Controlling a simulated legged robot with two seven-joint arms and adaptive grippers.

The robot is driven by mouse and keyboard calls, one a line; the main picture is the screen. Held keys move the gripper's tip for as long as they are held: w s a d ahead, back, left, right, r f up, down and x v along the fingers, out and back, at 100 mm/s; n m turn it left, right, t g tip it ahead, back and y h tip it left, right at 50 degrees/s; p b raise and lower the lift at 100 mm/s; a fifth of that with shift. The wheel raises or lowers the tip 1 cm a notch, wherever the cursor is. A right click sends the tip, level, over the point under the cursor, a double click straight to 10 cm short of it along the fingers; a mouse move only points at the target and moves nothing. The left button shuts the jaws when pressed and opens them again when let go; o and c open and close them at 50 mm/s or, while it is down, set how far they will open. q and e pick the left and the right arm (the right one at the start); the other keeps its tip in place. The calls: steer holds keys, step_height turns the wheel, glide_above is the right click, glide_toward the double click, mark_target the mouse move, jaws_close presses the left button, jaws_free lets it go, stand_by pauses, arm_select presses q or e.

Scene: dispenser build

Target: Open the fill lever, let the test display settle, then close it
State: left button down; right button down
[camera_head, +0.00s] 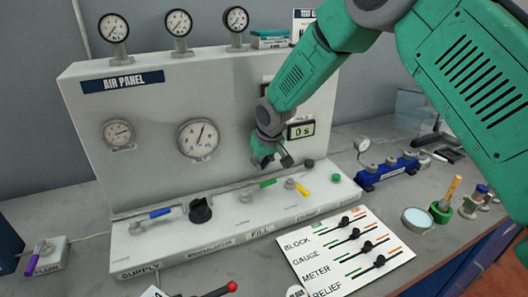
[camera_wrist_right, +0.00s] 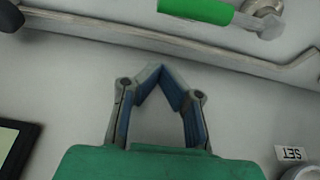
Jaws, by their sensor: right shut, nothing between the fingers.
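The fill lever has a green handle (camera_head: 263,184) on the white base ledge, above the FILL label (camera_head: 260,232). Its handle points right, roughly along the ledge. My right gripper (camera_head: 272,161) is in front of the panel, above and apart from this lever. In the right wrist view the gripper (camera_wrist_right: 160,68) is shut with its tips together and empty, and the green handle (camera_wrist_right: 197,9) lies beyond the tips at the top edge. The test display (camera_head: 301,130) reads "0 s", partly behind my right arm. My left gripper is not in view.
A yellow lever (camera_head: 297,187) sits just right of the green one. A black knob (camera_head: 200,210) and a blue lever (camera_head: 159,212) stand to its left. Gauges (camera_head: 198,138) line the white panel. A label card (camera_head: 345,250) lies in front of the ledge.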

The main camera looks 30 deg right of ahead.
mark_target(260, 186)
steer(key=s, duration=0.3)
steer(key=shift+s+f+p, duration=0.1)
steer(key=shift+s+p, duration=0.2)
steer(key=shift+s+a, duration=0.1)
steer(key=shift+s, duration=0.2)
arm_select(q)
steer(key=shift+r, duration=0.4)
arm_select(e)
steer(key=shift+f, duration=0.15)
steer(key=shift+w, duration=0.1)
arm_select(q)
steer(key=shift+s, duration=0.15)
arm_select(e)
steer(key=shift+s, duration=0.35)
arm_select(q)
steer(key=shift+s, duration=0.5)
